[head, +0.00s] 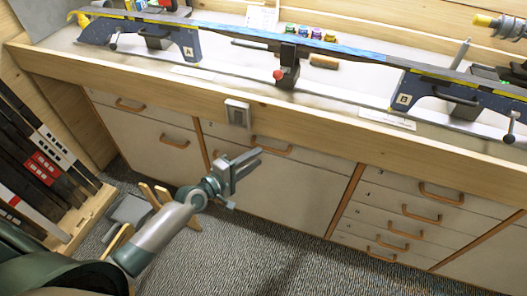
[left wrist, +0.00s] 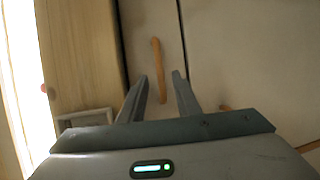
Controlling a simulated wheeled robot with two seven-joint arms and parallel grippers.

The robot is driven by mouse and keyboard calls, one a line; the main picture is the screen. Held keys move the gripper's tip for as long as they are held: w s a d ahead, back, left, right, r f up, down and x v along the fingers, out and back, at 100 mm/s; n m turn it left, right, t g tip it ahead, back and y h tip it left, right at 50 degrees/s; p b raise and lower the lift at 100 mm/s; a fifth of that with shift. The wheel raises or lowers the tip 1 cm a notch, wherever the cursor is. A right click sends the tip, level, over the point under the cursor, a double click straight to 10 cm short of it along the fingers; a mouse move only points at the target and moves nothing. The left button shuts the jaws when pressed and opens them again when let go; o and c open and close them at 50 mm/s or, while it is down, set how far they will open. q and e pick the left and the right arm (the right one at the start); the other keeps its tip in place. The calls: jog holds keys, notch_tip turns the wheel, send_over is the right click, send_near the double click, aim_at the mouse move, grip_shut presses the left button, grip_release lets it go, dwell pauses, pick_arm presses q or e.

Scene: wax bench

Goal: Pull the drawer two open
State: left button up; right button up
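My left gripper (head: 261,156) is open and empty in front of this cabinet. In the left wrist view, the open fingers (left wrist: 160,76) point towards a wooden handle (left wrist: 158,70), which appears between the tips. I see no contact. A stack of several drawers (head: 385,208) stands at right, with the second handle from the top (head: 420,213). All fronts look closed. My right gripper is not in view.
The wooden bench edge (head: 330,140) runs above the fronts and carries a grey box (head: 237,113). Ski vises and a ski (head: 340,50) stand on top. A rack of dark boards (head: 40,165) is at left.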

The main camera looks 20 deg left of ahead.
aim_at(268, 150)
pick_arm(q)
jog(key=shift+x, duration=2.4)
grip_shut()
